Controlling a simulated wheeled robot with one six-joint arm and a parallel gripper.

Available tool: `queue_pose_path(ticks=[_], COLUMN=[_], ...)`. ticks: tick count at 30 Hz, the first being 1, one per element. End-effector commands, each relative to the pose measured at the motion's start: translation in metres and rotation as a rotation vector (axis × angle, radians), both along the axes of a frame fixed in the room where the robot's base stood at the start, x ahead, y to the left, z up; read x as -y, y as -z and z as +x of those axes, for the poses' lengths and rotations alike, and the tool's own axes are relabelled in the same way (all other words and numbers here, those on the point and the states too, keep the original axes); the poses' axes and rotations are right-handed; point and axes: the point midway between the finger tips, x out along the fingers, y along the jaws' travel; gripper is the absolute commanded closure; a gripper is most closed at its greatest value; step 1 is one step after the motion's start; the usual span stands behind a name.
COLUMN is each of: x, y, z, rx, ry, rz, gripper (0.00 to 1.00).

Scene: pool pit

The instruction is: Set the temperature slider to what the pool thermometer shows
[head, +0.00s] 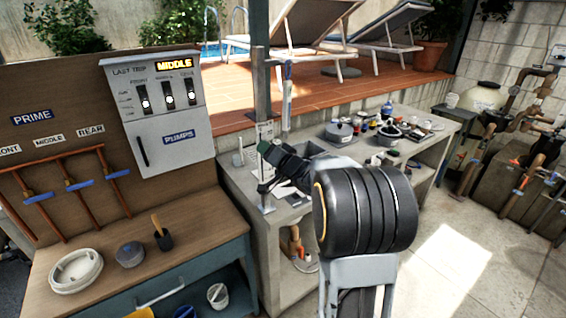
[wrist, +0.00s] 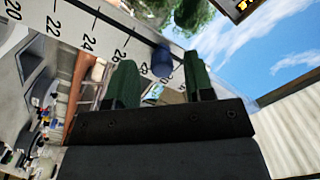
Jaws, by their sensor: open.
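In the wrist view a white scale strip (wrist: 92,22) runs diagonally, with black numbers 20 to 28 readable and a dark slot along it. A blue knob (wrist: 162,62) sits on the slot just past the 28, partly beside another number I cannot read surely. My gripper (wrist: 158,75) has two green fingers, open and apart, with the knob showing between their tips; I cannot tell how near it is. In the head view my gripper (head: 267,158) is at the grey post. A slim pale-blue tube (head: 287,100), perhaps the thermometer, hangs by the post; its reading is too small to tell.
A grey pump panel (head: 160,120) showing "MIDDLE" is on the brown board at left. A wooden bench (head: 110,262) stands below it. The grey counter (head: 330,150) behind my arm holds many small items. Open paved floor (head: 450,245) lies at right.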

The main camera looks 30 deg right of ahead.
Motion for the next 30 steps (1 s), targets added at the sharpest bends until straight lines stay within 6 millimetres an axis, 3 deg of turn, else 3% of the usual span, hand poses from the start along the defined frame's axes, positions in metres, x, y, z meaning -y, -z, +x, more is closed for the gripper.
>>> queue_pose_path(ticks=[9,15,21,30], x=[0.011,0.017,0.019,0.019], y=[0.001,0.000,0.000,0.000], z=[-0.066,-0.097,-0.113,-0.117], rx=[0.002,0.002,0.001,0.001], ry=[0.001,0.001,-0.001,-0.002], rz=[-0.002,-0.002,-0.002,-0.001], gripper=[0.52,0.52,0.52,0.52])
